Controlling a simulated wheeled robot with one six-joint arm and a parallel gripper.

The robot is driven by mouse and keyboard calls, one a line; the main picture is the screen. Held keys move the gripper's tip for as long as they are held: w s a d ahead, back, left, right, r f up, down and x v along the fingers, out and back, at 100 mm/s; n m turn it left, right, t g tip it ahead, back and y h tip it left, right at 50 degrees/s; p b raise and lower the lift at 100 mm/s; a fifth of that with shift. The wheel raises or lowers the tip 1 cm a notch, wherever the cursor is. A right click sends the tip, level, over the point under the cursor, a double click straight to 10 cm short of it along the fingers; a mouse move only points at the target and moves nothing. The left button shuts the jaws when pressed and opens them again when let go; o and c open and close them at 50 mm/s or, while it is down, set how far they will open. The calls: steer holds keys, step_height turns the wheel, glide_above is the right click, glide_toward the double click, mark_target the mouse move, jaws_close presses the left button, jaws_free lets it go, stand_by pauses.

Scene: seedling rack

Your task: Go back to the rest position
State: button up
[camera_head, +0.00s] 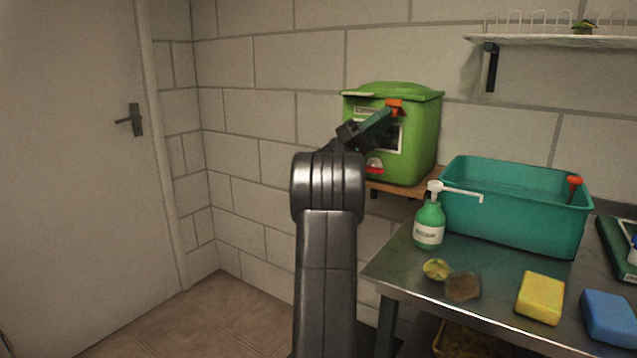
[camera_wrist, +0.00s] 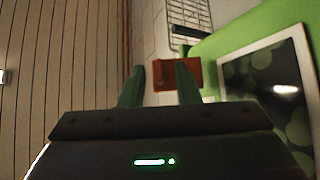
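My gripper (camera_head: 386,113) is raised in front of the green box (camera_head: 418,138), on the left side of the work area. In the wrist view my gripper (camera_wrist: 159,66) has its two green fingers spread apart, with a gap between them. An orange-red part (camera_wrist: 177,74) shows just beyond the fingertips, partly covered by the right finger. In the head view the orange part (camera_head: 395,103) is at the upper front of the green box. I cannot tell whether a finger touches it.
A wooden shelf (camera_head: 400,188) carries the green box. On the metal table (camera_head: 400,265) stand a teal tub (camera_head: 520,215), a green pump bottle (camera_head: 429,225), a yellow sponge (camera_head: 540,297) and a blue sponge (camera_head: 609,317). A white door (camera_head: 75,180) is at left, with open floor before it.

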steer(key=v, duration=1.4)
steer(key=d+r, duration=0.3)
steer(key=s+d+r+n+t+p, duration=0.1)
steer(key=d+r, duration=0.2)
steer(key=d, duration=0.1)
steer(key=d+r+n+p, duration=0.1)
steer(key=d+r, duration=0.2)
steer(key=r, duration=0.1)
steer(key=shift+s+d+t, duration=0.3)
steer(key=shift+d+t, duration=0.05)
steer(key=shift+t, duration=0.05)
steer(key=shift+n+t+y+p, duration=0.4)
steer(key=shift+n+t+p, duration=0.35)
steer(key=shift+p, duration=0.3)
steer(key=shift+n, duration=0.25)
